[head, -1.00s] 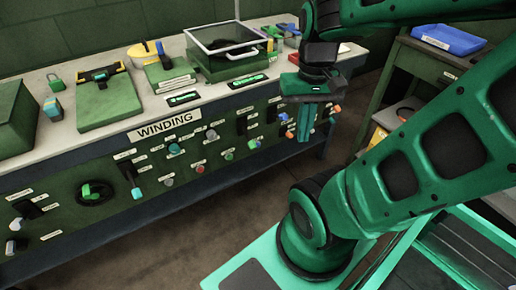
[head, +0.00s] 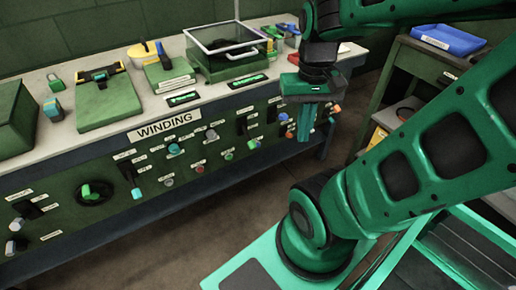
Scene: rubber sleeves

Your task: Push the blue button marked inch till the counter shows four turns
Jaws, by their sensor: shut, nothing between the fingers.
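My gripper (head: 305,134) points down in front of the right part of the green control panel (head: 110,170) under the bench. Its fingers are shut and hold nothing. I cannot tell whether my fingers touch either one. Two small lit green displays, one left (head: 184,97) and one right (head: 246,81), sit along the bench's front edge. Their figures cannot be read.
A sign reading WINDING (head: 165,126) is on the panel, with several knobs, levers and buttons around it. A clear-lidded green box (head: 225,62) stands on the bench. A shelf with a blue tray (head: 447,39) is at right. The floor before the panel is clear.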

